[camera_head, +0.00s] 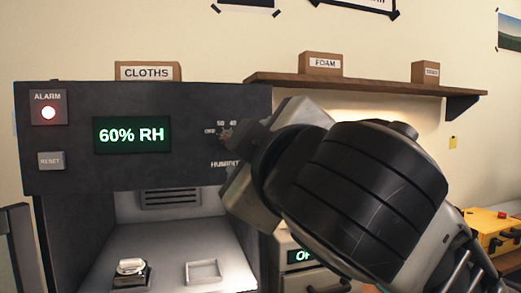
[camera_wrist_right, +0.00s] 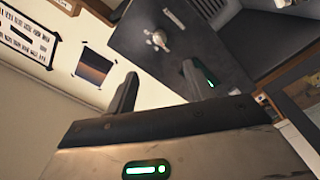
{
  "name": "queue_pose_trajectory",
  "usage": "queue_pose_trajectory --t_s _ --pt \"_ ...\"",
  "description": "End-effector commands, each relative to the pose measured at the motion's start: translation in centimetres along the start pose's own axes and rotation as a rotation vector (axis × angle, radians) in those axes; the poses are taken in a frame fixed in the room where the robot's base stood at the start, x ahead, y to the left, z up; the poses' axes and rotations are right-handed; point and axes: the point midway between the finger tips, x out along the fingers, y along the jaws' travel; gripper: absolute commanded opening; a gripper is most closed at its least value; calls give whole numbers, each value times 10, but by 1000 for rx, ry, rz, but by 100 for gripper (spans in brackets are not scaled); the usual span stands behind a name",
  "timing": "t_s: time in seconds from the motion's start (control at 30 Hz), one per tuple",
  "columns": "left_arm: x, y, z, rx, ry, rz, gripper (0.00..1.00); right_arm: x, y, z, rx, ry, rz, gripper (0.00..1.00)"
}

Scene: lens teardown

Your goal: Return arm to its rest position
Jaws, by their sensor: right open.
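My right arm comes in from the right in the head view, and its wrist covers part of the dark cabinet (camera_head: 80,170). My right gripper (camera_wrist_right: 159,70) is open, with two separate fingers and nothing between them in the wrist view. The humidity knob (camera_head: 225,133) is just left of the gripper in the head view and partly covered. In the wrist view the knob (camera_wrist_right: 160,38) shows beyond the fingertips, apparently apart from them. My left gripper is not in view.
A wooden shelf (camera_head: 370,86) and yellow case (camera_head: 490,228) are to the right.

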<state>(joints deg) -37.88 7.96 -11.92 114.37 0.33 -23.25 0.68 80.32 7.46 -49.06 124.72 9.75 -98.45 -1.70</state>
Motion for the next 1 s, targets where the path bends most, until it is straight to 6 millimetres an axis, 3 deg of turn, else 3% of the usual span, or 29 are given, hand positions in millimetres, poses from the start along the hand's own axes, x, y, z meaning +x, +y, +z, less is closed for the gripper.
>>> queue_pose_trajectory --t_s 0.17,0.27,0.43,0.6,0.77,0.87,1.0 --pt "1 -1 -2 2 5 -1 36 10 -10 12 40 -6 -34 52" --pt "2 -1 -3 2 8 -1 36 26 -32 36 125 -14 -96 52" --pt "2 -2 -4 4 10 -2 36 57 -88 101 341 -50 -207 52" --pt "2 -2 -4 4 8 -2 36 65 -155 180 551 -123 -268 52" --pt "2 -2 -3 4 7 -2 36 46 -224 260 719 -228 -287 52" --pt "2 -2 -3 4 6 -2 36 18 -269 309 805 -307 -283 52" --pt "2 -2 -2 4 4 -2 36 -42 -330 373 894 -429 -269 52"
